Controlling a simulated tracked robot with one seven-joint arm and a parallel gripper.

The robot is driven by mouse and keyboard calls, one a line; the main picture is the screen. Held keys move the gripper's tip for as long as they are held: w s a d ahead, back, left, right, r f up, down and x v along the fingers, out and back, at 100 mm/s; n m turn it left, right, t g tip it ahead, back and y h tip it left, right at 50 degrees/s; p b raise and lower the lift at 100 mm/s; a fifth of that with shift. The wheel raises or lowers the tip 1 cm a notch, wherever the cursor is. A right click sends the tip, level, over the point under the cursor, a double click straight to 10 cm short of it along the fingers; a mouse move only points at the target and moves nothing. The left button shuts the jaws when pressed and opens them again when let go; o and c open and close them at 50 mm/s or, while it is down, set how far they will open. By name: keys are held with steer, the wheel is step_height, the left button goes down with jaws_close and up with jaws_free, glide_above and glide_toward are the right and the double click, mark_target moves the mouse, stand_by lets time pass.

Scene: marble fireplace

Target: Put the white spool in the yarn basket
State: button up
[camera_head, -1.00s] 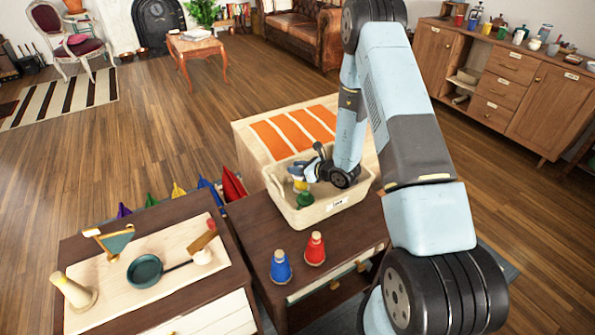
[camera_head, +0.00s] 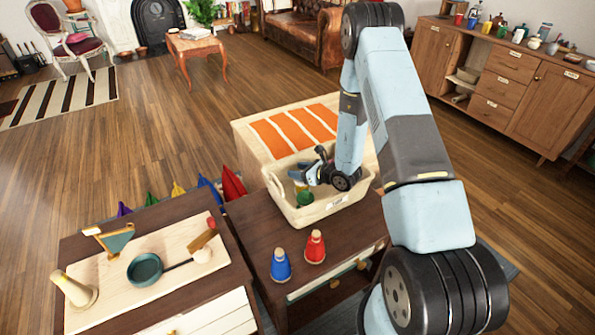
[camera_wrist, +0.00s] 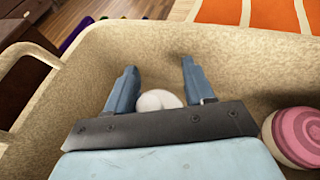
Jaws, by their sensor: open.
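The yarn basket (camera_head: 338,208) is a cream, labelled bin on the far end of the dark cabinet. My gripper (camera_head: 300,174) is inside it, pointing down. In the wrist view my gripper (camera_wrist: 158,82) is open, with its two blue fingers apart above the basket floor. A white rounded thing (camera_wrist: 156,99), which looks like the white spool, lies in the basket between and beyond the fingers. The gripper's palm hides its near part, and I cannot tell whether a finger touches it. The head view does not show it clearly.
A green thing (camera_head: 305,198) and a pink striped ball (camera_wrist: 301,136) are in the basket. A blue spool (camera_head: 281,266) and a red spool (camera_head: 315,247) stand on the cabinet in front. A pan (camera_head: 145,269) lies on the left cabinet. An orange-striped surface (camera_head: 290,131) is behind the basket.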

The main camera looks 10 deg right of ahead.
steer(key=v, duration=1.1)
steer(key=s+a+r+n+g+y, duration=0.1)
steer(key=s+a+r+n+g, duration=0.3)
steer(key=r, duration=0.5)
steer(key=s+a+r+n+g+y, duration=0.1)
steer(key=s+r+n+g, duration=0.1)
steer(key=s+r+n, duration=0.35)
steer(key=s+a+r+n+g, duration=0.25)
steer(key=r+n, duration=0.25)
steer(key=r, duration=0.7)
steer(key=s+d+r+n+t+h, duration=0.2)
steer(key=s+d+r+n+h, duration=0.3)
steer(key=s+r, duration=0.3)
steer(key=s+d+r+n+t+h, duration=0.2)
steer(key=s+d+r+n+h, duration=0.4)
steer(key=s, duration=0.4)
step_height(320, 180, up, 3)
steer(key=shift+s+d+f+n+h, duration=0.2)
steer(key=shift+d+n+h, duration=0.1)
steer(key=shift+d+n, duration=0.4)
steer(key=shift+a+t, duration=0.1)
steer(key=shift+t, duration=0.15)
